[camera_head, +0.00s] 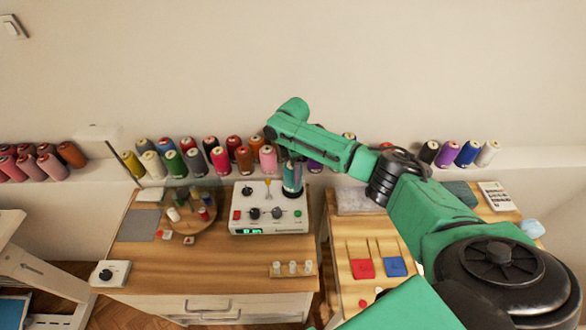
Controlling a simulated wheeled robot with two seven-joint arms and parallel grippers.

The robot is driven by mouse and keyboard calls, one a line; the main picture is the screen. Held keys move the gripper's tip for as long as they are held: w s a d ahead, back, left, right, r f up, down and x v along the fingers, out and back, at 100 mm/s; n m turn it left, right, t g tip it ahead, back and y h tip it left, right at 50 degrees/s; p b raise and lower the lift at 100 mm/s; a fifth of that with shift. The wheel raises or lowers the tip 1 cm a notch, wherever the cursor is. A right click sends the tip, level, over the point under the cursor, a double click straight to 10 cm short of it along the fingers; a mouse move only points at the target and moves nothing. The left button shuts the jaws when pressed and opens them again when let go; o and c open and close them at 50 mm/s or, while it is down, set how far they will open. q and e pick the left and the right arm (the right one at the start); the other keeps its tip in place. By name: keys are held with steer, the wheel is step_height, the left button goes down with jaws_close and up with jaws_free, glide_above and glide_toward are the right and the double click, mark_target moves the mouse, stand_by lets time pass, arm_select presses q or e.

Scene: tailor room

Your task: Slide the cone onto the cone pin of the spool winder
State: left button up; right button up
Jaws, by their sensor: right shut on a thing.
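The spool winder (267,227) is a white box with knobs, a red button and a green display, standing on the wooden table. A thin yellowish post (268,188) rises from its top. My right gripper (291,164) points down over the right rear part of the winder, small and partly hidden by my own arm. It is shut on a dark teal cone (292,181), which looks about upright. The cone's lower end is at or just above the winder's top; I cannot tell whether it touches or is around a pin. My left gripper is not in view.
Several thread cones (220,160) line the shelf behind the table. A round wooden tray (192,216) with small spools stands left of the winder. A small rack (292,269) with white bobbins is at the front.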

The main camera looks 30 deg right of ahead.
steer(key=shift+f+b, duration=0.35)
steer(key=shift+f, duration=0.3)
steer(key=o, duration=1.5)
step_height(320, 180, up, 15)
steer(key=b, duration=0.3)
steer(key=shift+f, duration=0.15)
